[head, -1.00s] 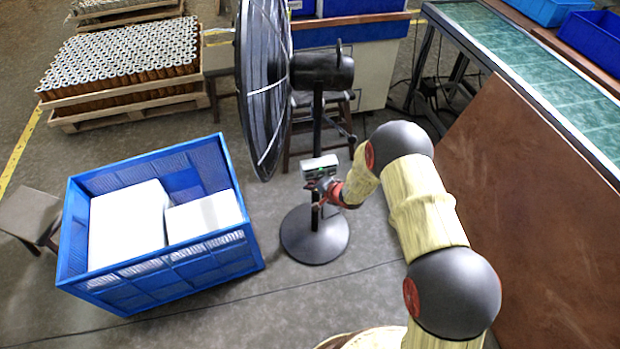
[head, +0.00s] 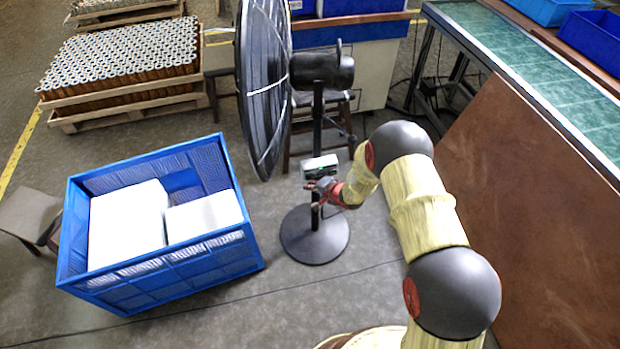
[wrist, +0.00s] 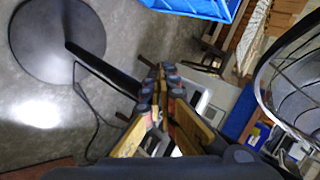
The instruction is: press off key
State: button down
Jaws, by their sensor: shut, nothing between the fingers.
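A black pedestal fan (head: 262,90) stands beyond my arm on a round base (head: 315,236). A small light control box (head: 320,166) with a green spot is fixed to its pole. The off key is too small to make out. My gripper (head: 322,188) is shut and empty, just below the front of the box; I cannot tell whether it touches it. In the wrist view, the shut fingertips (wrist: 160,75) lie over the line of the pole (wrist: 100,72), and the fingers hide part of what is behind. The fan's base (wrist: 55,38) and wire cage (wrist: 295,75) also show there.
A blue crate (head: 160,280) with white boxes stands left of the fan. A brown board (head: 540,200) leans at the right beside a green-topped bench (head: 560,90). Pallets of cartridges (head: 125,55) are at the back left. A dark cable crosses the floor.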

jog(key=shift+w, duration=0.1)
jog(key=shift+w+a, duration=0.15)
jog(key=shift+w, duration=0.15)
jog(key=shift+w+a+p, duration=0.1)
jog(key=shift+w+p, duration=0.25)
jog(key=shift+p, duration=0.1)
dwell(0.8)
jog(key=shift+s, duration=0.1)
jog(key=shift+s+d+p, duration=0.25)
jog(key=shift+s+p, duration=0.1)
jog(key=shift+s, duration=0.3)
jog(key=shift+s, duration=0.1)
jog(key=s, duration=0.2)
jog(key=s+d+p, duration=0.1)
jog(key=s, duration=0.1)
jog(key=shift+s+d, duration=0.2)
jog(key=shift+s, duration=0.15)
dwell(0.9)
